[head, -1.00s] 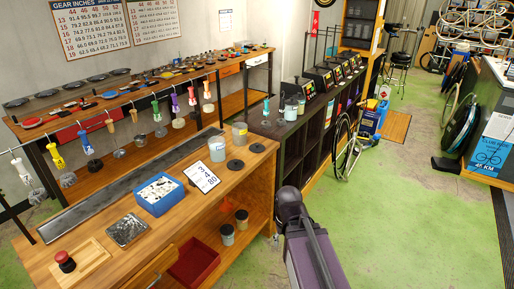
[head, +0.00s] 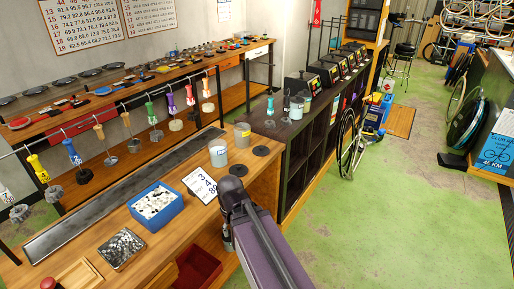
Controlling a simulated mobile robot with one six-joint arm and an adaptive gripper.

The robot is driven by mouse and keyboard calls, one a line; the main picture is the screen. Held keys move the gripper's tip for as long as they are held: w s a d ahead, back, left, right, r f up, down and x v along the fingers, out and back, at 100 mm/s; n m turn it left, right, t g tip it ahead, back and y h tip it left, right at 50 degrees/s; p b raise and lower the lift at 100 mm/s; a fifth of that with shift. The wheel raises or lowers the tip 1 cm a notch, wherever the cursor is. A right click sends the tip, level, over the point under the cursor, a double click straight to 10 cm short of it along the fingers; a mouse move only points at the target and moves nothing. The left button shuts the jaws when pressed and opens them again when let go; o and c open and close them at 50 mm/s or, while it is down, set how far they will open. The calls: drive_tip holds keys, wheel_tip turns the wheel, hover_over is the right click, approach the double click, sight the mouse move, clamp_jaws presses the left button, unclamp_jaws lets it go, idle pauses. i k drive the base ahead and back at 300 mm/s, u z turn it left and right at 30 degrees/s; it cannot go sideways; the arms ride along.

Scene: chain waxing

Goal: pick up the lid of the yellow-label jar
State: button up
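A grey jar with a yellowish label (head: 242,134) stands upright on the wooden workbench (head: 181,236), near its far right end. A second grey jar with a pale label (head: 218,153) stands just in front of it. Two flat dark discs that look like lids lie on the bench to the right of the jars: one farther back (head: 261,151), one nearer (head: 238,170). I cannot tell which disc belongs to which jar. My dark purple-grey arm shows at the lower middle, over the bench's right edge.
A blue tray of white pieces (head: 157,205), a white number card (head: 202,184) and a dark patterned plate (head: 122,248) lie on the bench. Colourful-handled tools hang from a rail behind it. A dark shelf unit (head: 304,150) adjoins the far end. Green floor at right is open.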

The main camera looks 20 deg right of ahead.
sight(261, 150)
drive_tip(key=z, duration=0.2)
drive_tip(key=i, duration=0.95)
drive_tip(key=z, duration=0.5)
